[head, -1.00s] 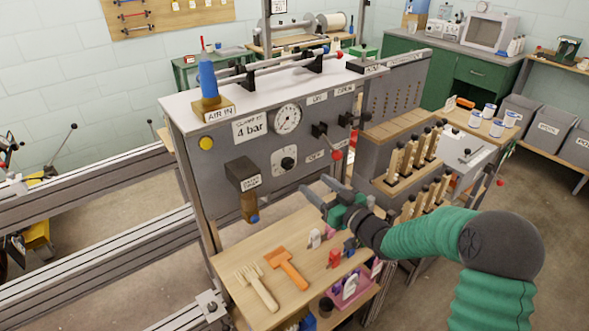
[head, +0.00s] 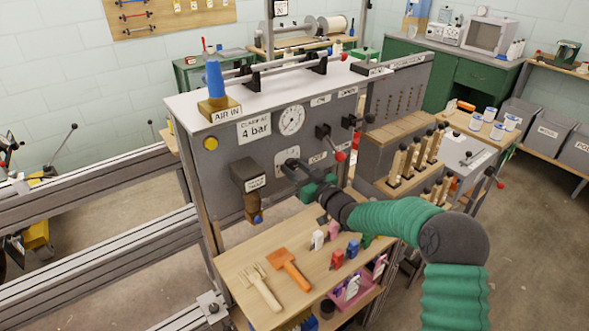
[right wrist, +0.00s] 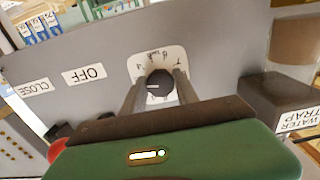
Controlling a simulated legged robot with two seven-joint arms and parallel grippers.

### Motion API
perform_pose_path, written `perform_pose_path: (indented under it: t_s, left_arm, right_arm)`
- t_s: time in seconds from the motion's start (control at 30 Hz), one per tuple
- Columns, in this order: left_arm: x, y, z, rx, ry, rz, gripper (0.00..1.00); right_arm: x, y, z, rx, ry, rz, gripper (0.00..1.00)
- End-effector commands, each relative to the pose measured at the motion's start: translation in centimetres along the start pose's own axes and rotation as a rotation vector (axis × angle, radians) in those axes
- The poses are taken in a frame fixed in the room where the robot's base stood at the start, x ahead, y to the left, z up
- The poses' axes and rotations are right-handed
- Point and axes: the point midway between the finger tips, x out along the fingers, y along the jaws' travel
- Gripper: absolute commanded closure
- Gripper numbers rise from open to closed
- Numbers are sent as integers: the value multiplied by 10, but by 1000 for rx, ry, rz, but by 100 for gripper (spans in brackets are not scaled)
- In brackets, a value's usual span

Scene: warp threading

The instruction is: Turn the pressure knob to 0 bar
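The pressure knob (right wrist: 158,86) is a dark round knob on a white dial plate in the grey panel. In the head view its dial plate (head: 287,155) shows just above my right gripper (head: 292,167), which partly hides the knob. In the right wrist view the two fingers of my right gripper (right wrist: 159,82) stand apart, one on each side of the knob, with their tips close to the dial. I cannot tell whether they touch it. The round pressure gauge (head: 291,120) sits above the knob, its reading too small to tell. My left gripper is not in view.
The water trap (head: 248,176) juts out left of the knob. Below, a wooden shelf (head: 235,262) holds a fork, an orange tool and several small coloured pieces. A blue air fitting (head: 214,80) stands on top.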

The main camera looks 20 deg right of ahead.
Motion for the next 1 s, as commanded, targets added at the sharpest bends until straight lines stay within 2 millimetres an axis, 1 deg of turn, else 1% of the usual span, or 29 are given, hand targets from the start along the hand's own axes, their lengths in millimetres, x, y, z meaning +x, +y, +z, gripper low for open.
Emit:
perform_pose_path:
  t_s: [0.03,0.2,0.23,0.47,0.63,0.77,1.0]
  left_arm:
    - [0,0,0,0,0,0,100]
    - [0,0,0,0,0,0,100]
    - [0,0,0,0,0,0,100]
    - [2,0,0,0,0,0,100]
    - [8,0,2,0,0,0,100]
    - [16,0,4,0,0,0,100]
    - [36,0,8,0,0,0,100]
  right_arm:
    - [0,0,0,0,0,-1,75]
    - [0,0,0,1,0,-2,97]
    - [0,0,0,1,0,-2,100]
    - [0,0,1,-12,0,-1,100]
    - [0,0,2,-61,0,-1,100]
    - [0,0,4,-135,0,-1,100]
    - [0,0,5,-335,0,-2,100]
